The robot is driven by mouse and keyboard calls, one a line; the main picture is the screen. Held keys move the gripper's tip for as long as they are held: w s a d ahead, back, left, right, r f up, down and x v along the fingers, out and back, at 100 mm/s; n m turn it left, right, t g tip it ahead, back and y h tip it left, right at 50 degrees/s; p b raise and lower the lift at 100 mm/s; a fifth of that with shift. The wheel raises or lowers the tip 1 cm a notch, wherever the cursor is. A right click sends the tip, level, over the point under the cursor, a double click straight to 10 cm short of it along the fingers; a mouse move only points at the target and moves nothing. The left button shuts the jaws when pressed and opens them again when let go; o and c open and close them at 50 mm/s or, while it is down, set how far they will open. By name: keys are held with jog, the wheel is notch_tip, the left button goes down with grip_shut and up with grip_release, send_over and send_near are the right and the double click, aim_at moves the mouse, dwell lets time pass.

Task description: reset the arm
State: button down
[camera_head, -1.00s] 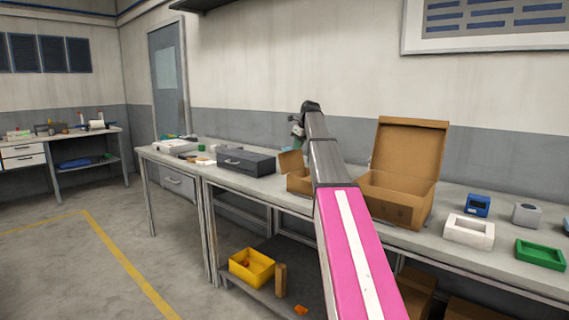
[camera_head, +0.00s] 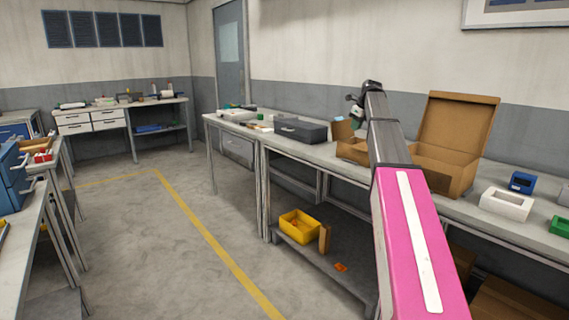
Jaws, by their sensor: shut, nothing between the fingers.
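My arm reaches forward from the lower right of the head view, with a pink link with a white stripe and a dark grey link beyond it. My gripper (camera_head: 354,103) is small at the far end of the arm, partly hidden by the wrist. It is shut and empty, above the long bench (camera_head: 325,158) near the cardboard boxes. The fingertips are too small to make out clearly.
An open cardboard box (camera_head: 460,125) stands behind my arm, with a smaller box (camera_head: 352,149) left of it. A dark grey case (camera_head: 300,130) and a white frame (camera_head: 506,204) are on the bench. A yellow bin (camera_head: 300,225) sits below. The floor on the left is clear.

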jog(key=s+a+f+n+g, duration=0.1)
jog(key=s+a+f+n, duration=0.3)
jog(key=f, duration=0.6)
jog(key=s+a+f+n+h, duration=0.1)
jog(key=s+f+n, duration=0.3)
jog(key=s+f, duration=0.4)
jog(key=s+a+f+n+g, duration=0.1)
jog(key=s+a+f+n, duration=0.25)
jog(key=f, duration=0.75)
jog(key=s+a+f+n, duration=0.2)
jog(key=s+f+n, duration=0.6)
jog(key=s, duration=0.5)
jog(key=s+a+f+n+g+h, duration=0.1)
jog(key=s+a+f+n, duration=0.1)
jog(key=s+f+n, duration=0.6)
jog(key=s+f, duration=0.2)
jog(key=s, duration=0.2)
jog(key=shift+s+f+h, duration=0.15)
jog(key=shift+s+h, duration=0.15)
jog(key=shift+s, duration=0.1)
